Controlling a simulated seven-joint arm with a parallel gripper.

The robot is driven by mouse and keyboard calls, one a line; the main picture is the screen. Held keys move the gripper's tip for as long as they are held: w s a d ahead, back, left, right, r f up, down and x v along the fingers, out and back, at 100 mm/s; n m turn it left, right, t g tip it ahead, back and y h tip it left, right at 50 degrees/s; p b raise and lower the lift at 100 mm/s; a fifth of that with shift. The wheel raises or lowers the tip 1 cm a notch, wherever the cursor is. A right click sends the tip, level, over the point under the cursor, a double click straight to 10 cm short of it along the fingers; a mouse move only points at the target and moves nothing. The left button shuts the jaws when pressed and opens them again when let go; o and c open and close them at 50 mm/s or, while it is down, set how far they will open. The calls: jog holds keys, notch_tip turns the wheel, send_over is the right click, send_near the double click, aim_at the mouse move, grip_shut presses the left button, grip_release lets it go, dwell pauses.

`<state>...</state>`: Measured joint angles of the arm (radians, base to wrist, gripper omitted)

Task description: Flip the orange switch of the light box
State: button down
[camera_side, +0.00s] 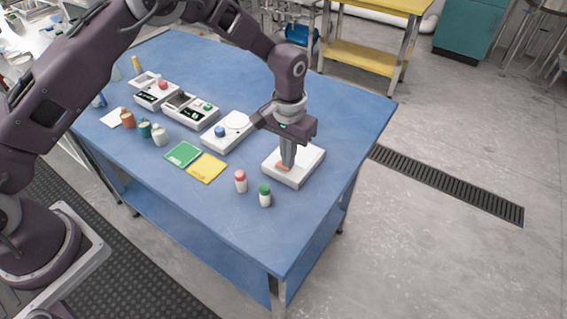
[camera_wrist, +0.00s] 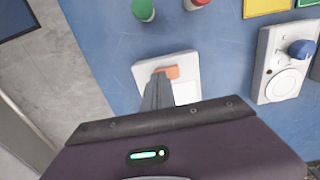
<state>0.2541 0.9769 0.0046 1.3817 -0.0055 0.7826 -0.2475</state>
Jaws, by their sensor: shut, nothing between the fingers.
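The light box is a low white box (camera_side: 306,169) near the right edge of the blue table; it also shows in the wrist view (camera_wrist: 145,69). Its orange switch (camera_side: 283,165) is on the top face and shows in the wrist view (camera_wrist: 172,72) just beyond the fingertips. A paler white square (camera_wrist: 187,93) is beside the switch. My gripper (camera_side: 287,163) points down over the box, shut and empty, with its fingertips at the switch. I cannot tell whether they touch it. The fingers (camera_wrist: 159,78) hide part of the switch and box.
A white device with a blue knob (camera_side: 220,131) stands left of the light box. A red-capped bottle (camera_side: 240,181) and a green-capped bottle (camera_side: 265,195) stand in front. Green (camera_side: 183,154) and yellow (camera_side: 207,167) pads lie to the left. The table's front right is clear.

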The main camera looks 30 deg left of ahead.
jog(key=shift+f, duration=0.2)
jog(key=shift+r, duration=3.5)
jog(key=s+a+r+t, duration=0.1)
jog(key=s+a+r, duration=0.4)
jog(key=r, duration=0.4)
jog(key=s+a+r+t, duration=0.2)
jog(key=s+r, duration=0.4)
jog(key=r, duration=0.4)
jog(key=s+a+t, duration=0.1)
jog(key=s+a, duration=0.1)
jog(key=s, duration=0.8)
jog(key=s+a+t, duration=0.1)
jog(key=s+a, duration=0.2)
jog(key=s, duration=0.7)
jog(key=shift+r+t, duration=0.3)
jog(key=shift+r, duration=0.05)
